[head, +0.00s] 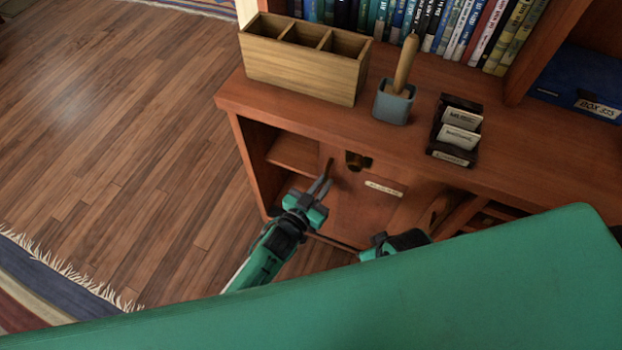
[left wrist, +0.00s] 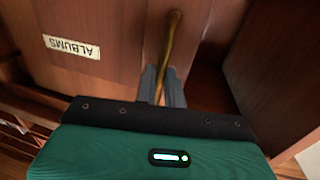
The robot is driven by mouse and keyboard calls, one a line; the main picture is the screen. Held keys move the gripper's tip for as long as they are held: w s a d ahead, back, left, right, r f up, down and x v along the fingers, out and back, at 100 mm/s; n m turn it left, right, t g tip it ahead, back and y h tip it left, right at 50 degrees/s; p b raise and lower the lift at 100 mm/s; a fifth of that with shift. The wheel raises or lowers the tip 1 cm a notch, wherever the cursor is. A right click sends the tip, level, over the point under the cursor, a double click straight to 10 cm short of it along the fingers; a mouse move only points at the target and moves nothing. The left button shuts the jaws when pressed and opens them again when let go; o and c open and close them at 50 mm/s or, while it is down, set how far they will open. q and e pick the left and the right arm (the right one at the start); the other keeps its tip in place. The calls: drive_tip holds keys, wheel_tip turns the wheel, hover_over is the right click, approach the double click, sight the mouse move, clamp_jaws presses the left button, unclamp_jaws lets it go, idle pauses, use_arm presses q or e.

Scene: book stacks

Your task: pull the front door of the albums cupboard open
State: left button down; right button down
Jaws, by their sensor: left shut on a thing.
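The albums cupboard door (head: 353,207) is reddish-brown wood with a pale ALBUMS label (head: 384,188). The label also shows, upside down, in the left wrist view (left wrist: 72,47). A slim upright brass handle (left wrist: 173,40) stands near the door's edge. My left gripper (head: 322,184) is shut on this handle, its fingers on either side of it in the left wrist view (left wrist: 161,86). I cannot tell whether the door stands slightly ajar. A teal and black part of mine, apparently the right gripper's body, shows low in the head view; its fingers are hidden.
An open shelf compartment (head: 292,153) lies left of the door. The cupboard top holds a wooden divided box (head: 300,68), a grey pot (head: 393,104) and a black card holder (head: 456,132). Bare wooden floor (head: 120,130) lies left; a fringed rug is at lower left.

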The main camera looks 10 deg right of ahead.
use_arm(q)
drive_tip(key=shift+d, duration=0.1)
drive_tip(key=c, duration=1.5)
unclamp_jaws()
drive_tip(key=shift+s, duration=0.1)
